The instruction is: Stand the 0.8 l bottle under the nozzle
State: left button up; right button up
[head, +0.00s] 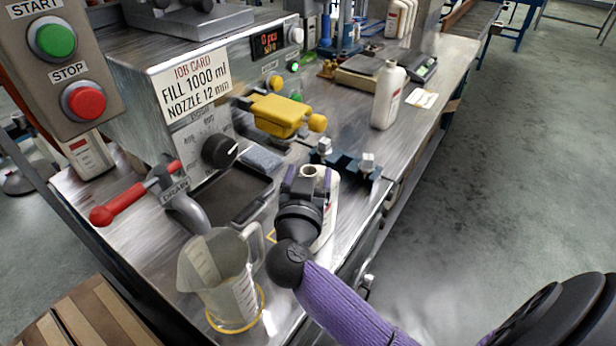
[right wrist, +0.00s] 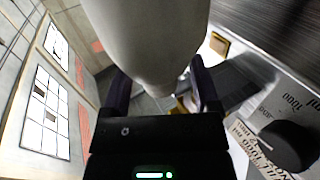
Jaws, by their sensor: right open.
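A white bottle (head: 328,220) stands upright on the bench's near side, partly hidden behind my right gripper (head: 308,180). The gripper's jaws are open, with the bottle between or just beyond the fingers. In the right wrist view the pale bottle (right wrist: 150,40) fills the space between the two open fingers (right wrist: 162,92); contact cannot be told. A second white bottle (head: 388,95) with a label stands farther back. I cannot read either size. The filling machine (head: 140,90) has a job card (head: 195,88); its nozzle is not clearly made out. My left gripper is out of view.
A clear measuring jug (head: 218,275) stands at the front left of the bench. A red lever (head: 125,205), a dark tray (head: 232,190), a yellow block (head: 280,115) and a blue fixture (head: 345,165) lie around the gripper. Scales (head: 370,75) stand behind.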

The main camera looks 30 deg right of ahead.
jog(key=shift+r, duration=0.2)
jog(key=p+v, duration=0.2)
jog(key=v, duration=1)
jog(key=shift+s, duration=0.1)
